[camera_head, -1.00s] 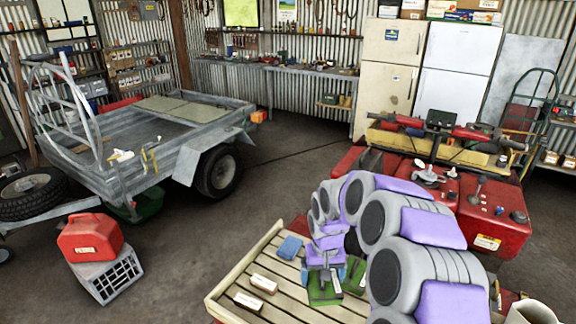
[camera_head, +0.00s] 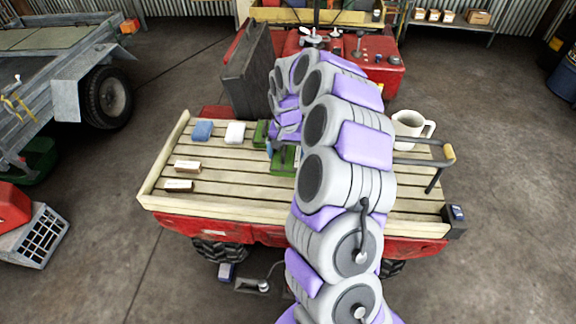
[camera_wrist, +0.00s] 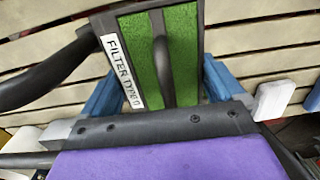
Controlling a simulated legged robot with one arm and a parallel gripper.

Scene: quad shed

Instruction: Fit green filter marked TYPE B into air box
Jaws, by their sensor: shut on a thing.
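My gripper (camera_head: 284,152) has its blue fingers on both sides of a green filter (camera_head: 284,162), low over the slatted wooden deck. In the wrist view, the filter (camera_wrist: 178,50) has green pleats in a dark frame, with a black bar across the middle. Its white label (camera_wrist: 121,70) reads FILTER TYPE; the last letter is hard to read. My gripper is shut on it. Another green piece (camera_head: 260,133) shows just behind and left of the gripper. My arm hides part of the deck, and I cannot make out the air box.
On the deck (camera_head: 235,192) lie a blue block (camera_head: 203,131), a white block (camera_head: 235,133) and small boxes (camera_head: 187,166). A white mug (camera_head: 410,128) stands right, near a dark rail (camera_head: 410,163). A dark upright panel (camera_head: 250,75) stands behind the deck.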

